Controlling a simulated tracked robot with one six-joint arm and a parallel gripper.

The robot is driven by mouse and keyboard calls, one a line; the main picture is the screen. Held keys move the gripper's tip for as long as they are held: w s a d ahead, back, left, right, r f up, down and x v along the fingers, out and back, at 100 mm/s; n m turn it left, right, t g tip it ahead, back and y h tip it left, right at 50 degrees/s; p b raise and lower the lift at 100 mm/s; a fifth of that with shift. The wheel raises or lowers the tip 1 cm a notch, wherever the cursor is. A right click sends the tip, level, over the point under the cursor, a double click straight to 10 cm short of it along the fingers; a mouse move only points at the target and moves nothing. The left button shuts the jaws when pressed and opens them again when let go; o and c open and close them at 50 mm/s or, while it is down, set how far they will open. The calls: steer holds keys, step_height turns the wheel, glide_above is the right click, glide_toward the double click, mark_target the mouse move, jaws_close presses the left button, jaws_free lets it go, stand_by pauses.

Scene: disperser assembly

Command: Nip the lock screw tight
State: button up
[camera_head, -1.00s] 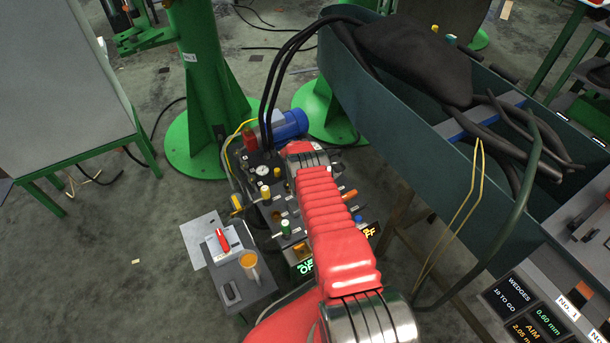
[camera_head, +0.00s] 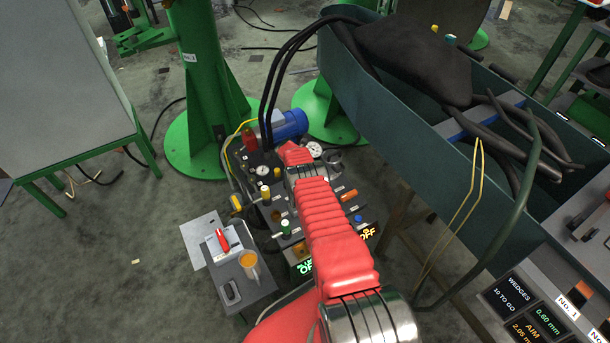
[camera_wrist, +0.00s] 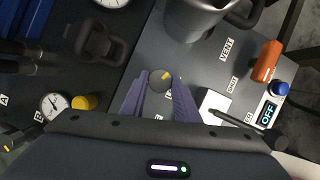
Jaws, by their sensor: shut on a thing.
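In the wrist view, a small round dark grey screw head with a yellow mark (camera_wrist: 160,78), which looks like the lock screw, stands between the two purple fingers of my gripper (camera_wrist: 159,88). The fingers are shut on it from both sides, and its yellow mark points up and to the right.
In the wrist view, a grey cylindrical body with a handle (camera_wrist: 194,18) stands close beyond the fingers. A gauge (camera_wrist: 56,106) and a yellow knob (camera_wrist: 84,102) are at left.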

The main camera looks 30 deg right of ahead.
steer(key=shift+w+m, duration=0.15)
steer(key=shift+m, duration=0.25)
steer(key=shift+a+m+g, duration=0.15)
steer(key=shift+m+g, duration=0.15)
steer(key=o, duration=1)
steer(key=shift+o, duration=0.2)
